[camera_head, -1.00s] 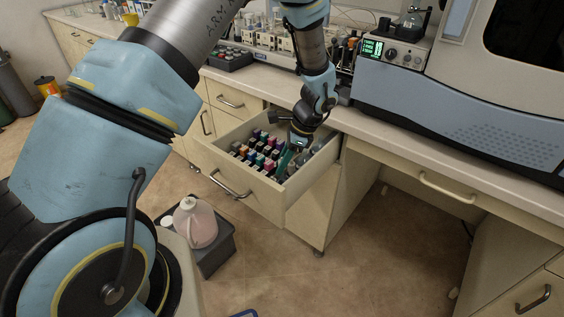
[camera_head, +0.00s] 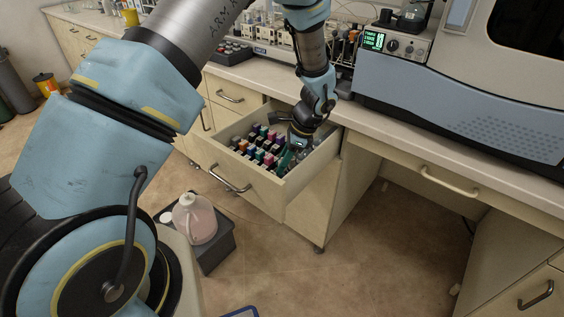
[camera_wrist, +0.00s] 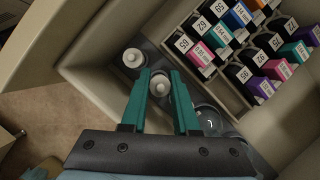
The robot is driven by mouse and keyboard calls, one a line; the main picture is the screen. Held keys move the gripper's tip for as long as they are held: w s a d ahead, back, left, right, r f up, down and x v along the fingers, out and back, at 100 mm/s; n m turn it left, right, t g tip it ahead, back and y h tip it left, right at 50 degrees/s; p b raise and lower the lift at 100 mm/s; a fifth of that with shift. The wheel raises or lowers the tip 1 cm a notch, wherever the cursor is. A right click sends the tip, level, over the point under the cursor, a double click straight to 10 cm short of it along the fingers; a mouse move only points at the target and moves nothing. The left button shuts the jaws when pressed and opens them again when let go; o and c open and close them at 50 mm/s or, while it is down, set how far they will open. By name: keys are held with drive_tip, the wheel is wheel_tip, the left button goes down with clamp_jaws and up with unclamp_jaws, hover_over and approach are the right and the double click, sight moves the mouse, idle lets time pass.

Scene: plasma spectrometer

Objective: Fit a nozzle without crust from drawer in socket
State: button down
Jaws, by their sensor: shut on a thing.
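The drawer (camera_head: 262,186) is open below the counter. My gripper (camera_head: 285,164) reaches down into its right part. In the wrist view the two teal fingers of my gripper (camera_wrist: 161,78) are shut on a nozzle (camera_wrist: 160,84) with a pale round top, which stands upright in a grey compartment. A second similar nozzle (camera_wrist: 133,58) stands just left of the fingers, apart from them. A clear round glass piece (camera_wrist: 207,118) lies right of the fingers, partly hidden by the gripper. No crust shows on the pale tops, but their lower parts are hidden. I cannot make out the socket.
Rows of coloured, numbered boxes (camera_wrist: 240,45) fill the neighbouring drawer compartment. The drawer walls rise close around my gripper. The blue-grey spectrometer (camera_head: 455,110) stands on the counter (camera_head: 400,140) at right. A jug (camera_head: 195,218) stands on a dark box on the floor.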

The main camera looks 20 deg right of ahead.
drive_tip(key=shift+f+b, duration=0.5)
drive_tip(key=shift+f, duration=0.35)
drive_tip(key=c, duration=0.6)
unclamp_jaws()
